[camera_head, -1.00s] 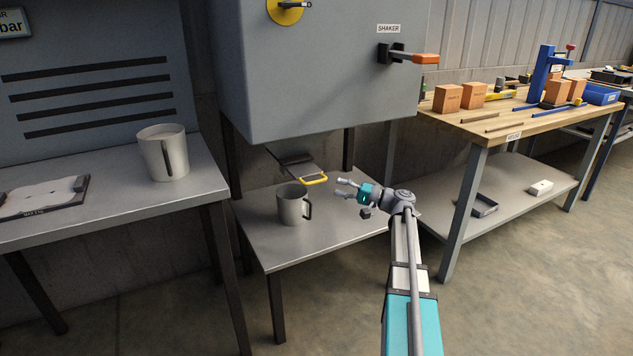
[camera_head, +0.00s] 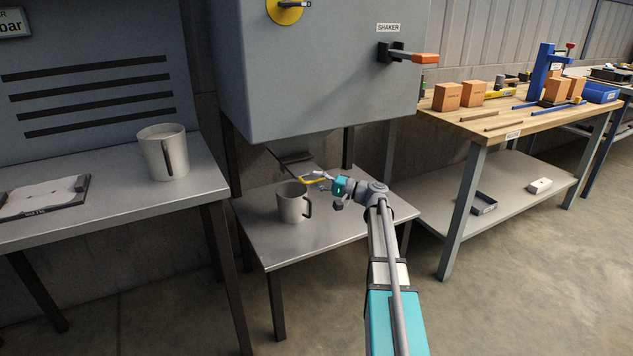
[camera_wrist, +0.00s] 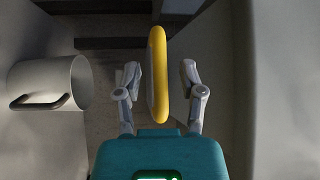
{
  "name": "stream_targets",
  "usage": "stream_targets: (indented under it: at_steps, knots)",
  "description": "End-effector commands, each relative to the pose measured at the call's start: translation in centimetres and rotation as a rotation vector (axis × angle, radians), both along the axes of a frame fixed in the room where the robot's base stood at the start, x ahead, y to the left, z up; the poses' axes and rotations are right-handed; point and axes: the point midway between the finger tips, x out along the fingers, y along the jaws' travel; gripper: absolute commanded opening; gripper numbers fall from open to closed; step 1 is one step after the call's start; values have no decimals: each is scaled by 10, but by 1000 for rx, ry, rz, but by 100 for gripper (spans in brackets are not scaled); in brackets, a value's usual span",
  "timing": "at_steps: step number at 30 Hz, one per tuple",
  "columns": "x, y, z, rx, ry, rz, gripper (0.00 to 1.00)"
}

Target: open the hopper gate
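The hopper is a large grey box (camera_head: 325,70) on dark legs, with a chute (camera_head: 288,156) under its bottom edge. The gate's yellow handle (camera_head: 313,180) is at the chute's front, and it also shows upright in the wrist view (camera_wrist: 157,75). My gripper (camera_head: 315,182) is at the handle. In the wrist view my gripper (camera_wrist: 160,82) is open, with one finger on each side of the yellow handle and a gap visible on both sides. A grey mug (camera_head: 292,203) stands on the low table just below the chute, left of my gripper.
The low metal table (camera_head: 340,235) is mostly clear around the mug. Another mug (camera_head: 165,152) and a dark-framed tray (camera_head: 42,197) are on the left bench. An orange-tipped SHAKER lever (camera_head: 410,55) is on the box. A wooden workbench (camera_head: 500,125) stands at the right.

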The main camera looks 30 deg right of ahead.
Motion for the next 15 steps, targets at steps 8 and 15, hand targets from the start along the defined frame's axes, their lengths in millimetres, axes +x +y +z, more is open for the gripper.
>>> stream_targets:
  at_steps: [8, 15]
  knots:
    - [0, 0, 0, 0, 0, 1, 1]
    - [0, 0, 0, 0, 0, 1, 0]
